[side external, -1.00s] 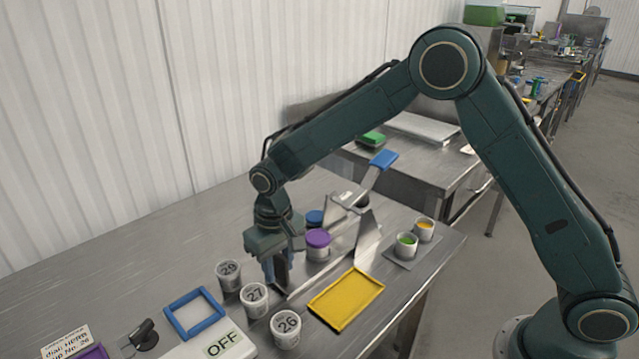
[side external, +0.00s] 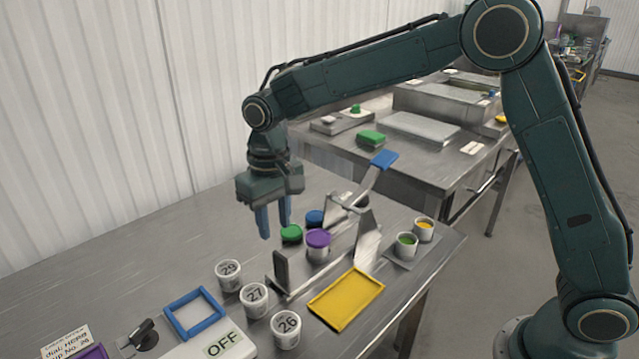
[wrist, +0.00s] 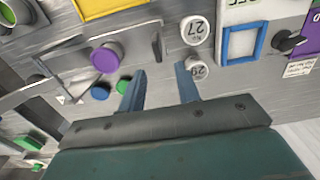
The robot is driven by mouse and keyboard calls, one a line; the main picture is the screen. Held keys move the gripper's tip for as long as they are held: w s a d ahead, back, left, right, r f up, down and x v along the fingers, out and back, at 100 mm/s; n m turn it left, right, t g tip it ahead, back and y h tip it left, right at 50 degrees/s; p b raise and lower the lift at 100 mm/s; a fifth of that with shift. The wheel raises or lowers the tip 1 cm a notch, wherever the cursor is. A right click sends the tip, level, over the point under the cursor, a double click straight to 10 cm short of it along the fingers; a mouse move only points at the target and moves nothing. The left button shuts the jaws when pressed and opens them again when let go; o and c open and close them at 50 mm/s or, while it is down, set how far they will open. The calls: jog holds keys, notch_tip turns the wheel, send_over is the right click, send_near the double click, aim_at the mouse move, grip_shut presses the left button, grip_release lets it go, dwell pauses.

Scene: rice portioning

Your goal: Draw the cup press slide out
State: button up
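The cup press (side external: 366,225) is a metal frame with a blue-ended lever (side external: 384,159) tilted up. Its slide (side external: 300,284) extends toward the front left and ends in a dark upright handle (side external: 281,270); the handle also shows in the wrist view (wrist: 157,46). A cup with a purple top (side external: 318,239) stands at the press end of the slide. My gripper (side external: 275,230) is raised above the table, behind and above the handle, apart from it. Its blue fingers (wrist: 161,88) are spread with nothing between them.
Cups 29 (side external: 228,275), 27 (side external: 254,300) and 26 (side external: 286,329) stand at the front left. A yellow-rimmed tray (side external: 346,299) lies right of the slide.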

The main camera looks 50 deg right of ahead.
jog(key=shift+r, duration=1.4)
jog(key=s+d+r+t, duration=0.3)
jog(key=s+d+r, duration=0.7)
jog(key=s, duration=0.3)
jog(key=s+d+f+t, duration=0.1)
jog(key=s+d, duration=0.2)
jog(key=s, duration=0.5)
jog(key=s+d+f+t, duration=0.1)
jog(key=s+d, duration=0.2)
jog(key=s, duration=0.4)
jog(key=shift+s+f+t, duration=0.15)
jog(key=shift+s+t, duration=0.15)
jog(key=shift+s, duration=0.05)
